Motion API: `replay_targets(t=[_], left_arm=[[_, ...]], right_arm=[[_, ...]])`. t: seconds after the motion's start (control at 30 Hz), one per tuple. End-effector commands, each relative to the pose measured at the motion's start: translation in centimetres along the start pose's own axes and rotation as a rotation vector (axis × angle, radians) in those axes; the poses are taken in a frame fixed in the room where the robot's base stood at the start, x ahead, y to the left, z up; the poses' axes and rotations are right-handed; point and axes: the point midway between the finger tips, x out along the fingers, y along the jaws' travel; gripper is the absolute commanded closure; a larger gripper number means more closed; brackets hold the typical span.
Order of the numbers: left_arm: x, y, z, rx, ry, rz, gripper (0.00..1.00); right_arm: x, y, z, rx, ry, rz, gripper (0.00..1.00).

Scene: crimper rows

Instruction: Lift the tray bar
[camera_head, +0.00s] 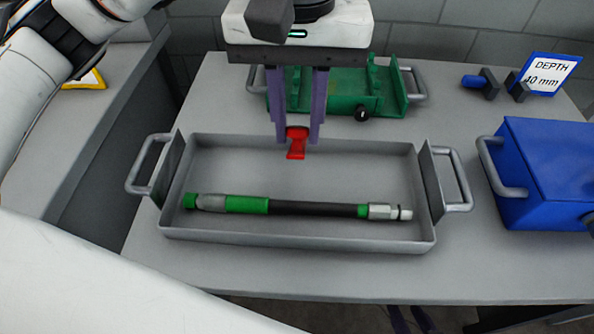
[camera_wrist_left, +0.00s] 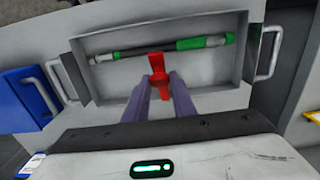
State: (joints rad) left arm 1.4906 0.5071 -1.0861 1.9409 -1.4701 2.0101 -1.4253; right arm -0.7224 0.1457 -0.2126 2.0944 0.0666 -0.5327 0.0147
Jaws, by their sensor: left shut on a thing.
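A grey tray (camera_head: 300,242) with an upright handle at each end stands on the table; the tray also shows in the left wrist view (camera_wrist_left: 118,102). A long bar (camera_head: 310,208) with green sleeves, a black middle and a metal tip lies flat in the tray; the bar also shows in the left wrist view (camera_wrist_left: 135,52). My left gripper (camera_head: 297,138) points down over the tray's back part, behind the bar. Its purple fingers are shut on a small red piece (camera_head: 296,149), which flares at its end (camera_wrist_left: 158,72). The gripper is apart from the bar. Two purple strips (camera_head: 411,319) below the table's front edge may be my right gripper.
A green fixture (camera_head: 340,92) stands behind the tray. A blue box (camera_head: 548,170) with a handle stands at the right. A "DEPTH 40 mm" sign (camera_head: 545,73) and a blue-and-black clamp-like part (camera_head: 480,82) are at the back right. The table front (camera_head: 480,275) is clear.

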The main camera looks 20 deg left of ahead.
Motion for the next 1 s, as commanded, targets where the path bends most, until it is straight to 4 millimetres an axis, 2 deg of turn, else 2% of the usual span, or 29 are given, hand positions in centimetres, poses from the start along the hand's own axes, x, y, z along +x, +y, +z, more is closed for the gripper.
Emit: replay_targets(t=[1.0], left_arm=[[-4.0, 0.0, -6.1, -0.004, 0.003, 0.0, 0.87]], right_arm=[[-1.9, -0.4, -2.2, 0.001, 0.001, 0.0, 0.69]])
